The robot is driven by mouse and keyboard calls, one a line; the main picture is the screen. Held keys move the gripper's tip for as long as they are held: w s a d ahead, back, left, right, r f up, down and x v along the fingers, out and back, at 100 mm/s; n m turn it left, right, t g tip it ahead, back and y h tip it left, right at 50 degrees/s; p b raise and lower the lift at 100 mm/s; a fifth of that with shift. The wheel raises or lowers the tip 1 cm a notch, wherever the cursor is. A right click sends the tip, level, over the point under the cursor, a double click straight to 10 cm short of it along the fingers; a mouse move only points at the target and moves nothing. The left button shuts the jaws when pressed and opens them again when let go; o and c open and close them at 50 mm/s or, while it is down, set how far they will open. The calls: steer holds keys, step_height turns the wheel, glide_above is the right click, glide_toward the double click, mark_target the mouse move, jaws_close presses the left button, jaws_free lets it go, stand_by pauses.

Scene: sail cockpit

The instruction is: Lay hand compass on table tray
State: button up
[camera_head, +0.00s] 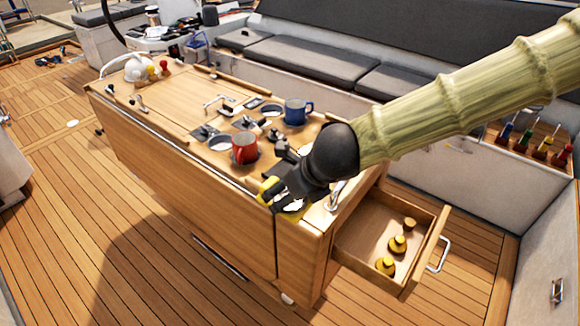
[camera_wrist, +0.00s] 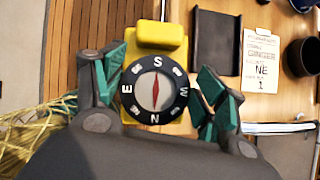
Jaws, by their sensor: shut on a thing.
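The hand compass (camera_wrist: 155,90) is a yellow block with a black round dial marked N, E, S, W and a red-and-white needle. My gripper (camera_wrist: 160,88) is shut on it, with teal-padded fingers on both sides of the dial. In the head view, my gripper (camera_head: 278,192) is over the near right end of the wooden cockpit table (camera_head: 160,98), and a yellow bit of the compass (camera_head: 267,188) shows beside the fingers. I cannot tell whether the compass touches the wood. A dark rectangular tray (camera_wrist: 217,48) lies right of the compass in the wrist view; I cannot tell whether it is the table tray.
A card marked NE 1 (camera_wrist: 261,62) and a dark cup (camera_wrist: 303,57) are further right. A red mug (camera_head: 244,148) and blue mug (camera_head: 297,112) stand on the table. An open drawer (camera_head: 372,228) with yellow pieces juts out at the right end.

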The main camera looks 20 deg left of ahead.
steer(key=w+a+p, duration=0.1)
steer(key=w, duration=0.3)
steer(key=w+a+f+p, duration=0.1)
steer(key=w+p, duration=0.1)
steer(key=w, duration=0.3)
steer(key=w+a+p, duration=0.1)
steer(key=w+p, duration=0.1)
steer(key=w, duration=0.2)
steer(key=shift+w+f, duration=0.25)
steer(key=shift+w, duration=0.05)
steer(key=shift+w+a+r+p, duration=0.1)
steer(key=shift+w+a+p, duration=0.05)
steer(key=shift+w+p, duration=0.2)
steer(key=shift+f+p, duration=0.35)
steer(key=shift+f, duration=1.55)
steer(key=shift+f, duration=0.2)
steer(key=o, duration=1.2)
steer(key=shift+r, duration=0.15)
steer(key=shift+r, duration=0.35)
steer(key=b+v, duration=0.1)
steer(key=v, duration=1)
steer(key=shift+s+d, duration=0.15)
steer(key=shift+d, duration=0.1)
steer(key=shift+r, duration=0.15)
